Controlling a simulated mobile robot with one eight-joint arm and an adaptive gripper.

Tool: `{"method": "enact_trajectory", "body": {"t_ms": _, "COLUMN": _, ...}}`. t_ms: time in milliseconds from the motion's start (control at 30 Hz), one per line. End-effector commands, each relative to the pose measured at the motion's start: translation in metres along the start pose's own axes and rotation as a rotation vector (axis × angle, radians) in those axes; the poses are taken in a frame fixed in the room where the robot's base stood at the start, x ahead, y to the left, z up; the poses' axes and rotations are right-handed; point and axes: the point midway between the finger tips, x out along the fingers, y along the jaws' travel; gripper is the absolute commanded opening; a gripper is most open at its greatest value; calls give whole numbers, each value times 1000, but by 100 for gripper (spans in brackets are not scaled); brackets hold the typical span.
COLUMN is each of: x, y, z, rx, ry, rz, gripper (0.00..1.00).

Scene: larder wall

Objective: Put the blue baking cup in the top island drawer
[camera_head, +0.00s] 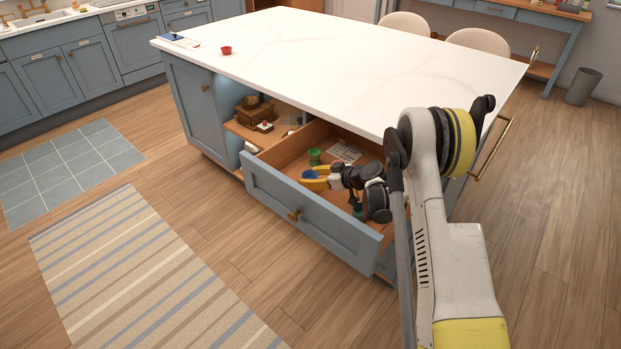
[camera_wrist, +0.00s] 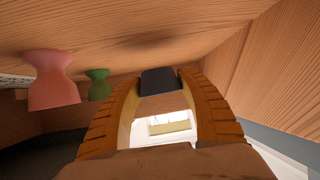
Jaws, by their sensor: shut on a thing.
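The blue baking cup (camera_head: 309,174) is between the yellow fingers of my gripper (camera_head: 308,178), inside the open top island drawer (camera_head: 313,222). In the wrist view the cup (camera_wrist: 157,80) shows as a dark shape between the fingertips of my gripper (camera_wrist: 157,88). My gripper is shut on it. I cannot tell whether the cup touches the drawer floor. A green cup (camera_head: 314,156) stands behind it in the drawer and also shows in the wrist view (camera_wrist: 98,84). A pink cup (camera_wrist: 52,80) shows nearer in the wrist view.
A printed card (camera_head: 345,151) lies at the drawer's back. Another green item (camera_head: 357,210) is partly hidden by my arm. An open shelf with a wooden box (camera_head: 256,112) is left of the drawer.

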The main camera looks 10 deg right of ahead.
Motion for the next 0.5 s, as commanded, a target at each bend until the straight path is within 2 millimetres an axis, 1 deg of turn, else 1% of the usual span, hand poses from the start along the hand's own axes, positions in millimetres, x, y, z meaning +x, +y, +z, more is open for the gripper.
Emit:
{"method": "enact_trajectory", "body": {"t_ms": 400, "x": 5, "y": 0, "z": 10, "rx": 0, "ry": 0, "rz": 0, "gripper": 24}}
{"method": "enact_trajectory", "body": {"t_ms": 433, "x": 5, "y": 0, "z": 10, "rx": 0, "ry": 0, "rz": 0, "gripper": 52}}
{"method": "enact_trajectory", "body": {"t_ms": 500, "x": 5, "y": 0, "z": 10, "rx": 0, "ry": 0, "rz": 0, "gripper": 70}}
